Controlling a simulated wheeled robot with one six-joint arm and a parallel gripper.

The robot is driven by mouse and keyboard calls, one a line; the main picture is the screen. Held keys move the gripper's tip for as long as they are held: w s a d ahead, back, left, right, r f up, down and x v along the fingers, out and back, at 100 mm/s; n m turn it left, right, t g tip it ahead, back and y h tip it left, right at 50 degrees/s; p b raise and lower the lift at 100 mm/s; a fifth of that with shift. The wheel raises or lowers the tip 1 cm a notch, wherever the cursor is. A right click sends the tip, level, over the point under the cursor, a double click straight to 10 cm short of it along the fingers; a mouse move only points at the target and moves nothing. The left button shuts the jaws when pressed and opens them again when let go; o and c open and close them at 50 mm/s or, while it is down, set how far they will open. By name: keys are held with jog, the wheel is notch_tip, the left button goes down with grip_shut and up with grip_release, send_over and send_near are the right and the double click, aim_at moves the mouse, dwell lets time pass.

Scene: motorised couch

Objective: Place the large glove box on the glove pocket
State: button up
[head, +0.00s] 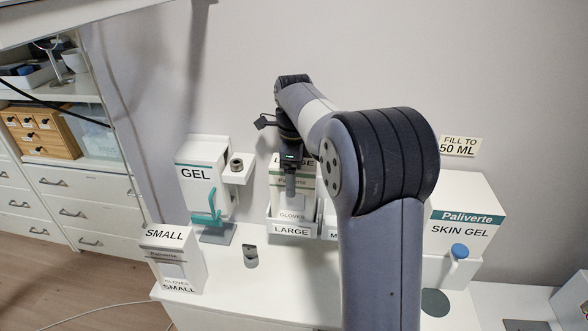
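The large glove box (304,203) is a white carton with a grey-green Paliverte band and the word GLOVES low on its front. It stands upright at the wall holder, behind the front lip of the glove pocket (291,231) labelled LARGE. Whether its base rests fully in the pocket cannot be seen. My gripper (291,192) points down in front of the box's face and overlaps it in the head view. Its fingers are seen nearly edge-on, so their opening and any grasp on the box are unclear. My arm hides the pockets to the right.
A white box labelled SMALL (175,257) stands at the counter's left end. A GEL dispenser (203,179) is left of the pocket. A small grey part (250,256) lies on the counter (225,284). A SKIN GEL box (465,218) and blue-capped bottle (457,268) stand right.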

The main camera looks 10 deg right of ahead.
notch_tip(320, 180, up, 12)
jog(key=shift+r, duration=0.15)
dwell(0.3)
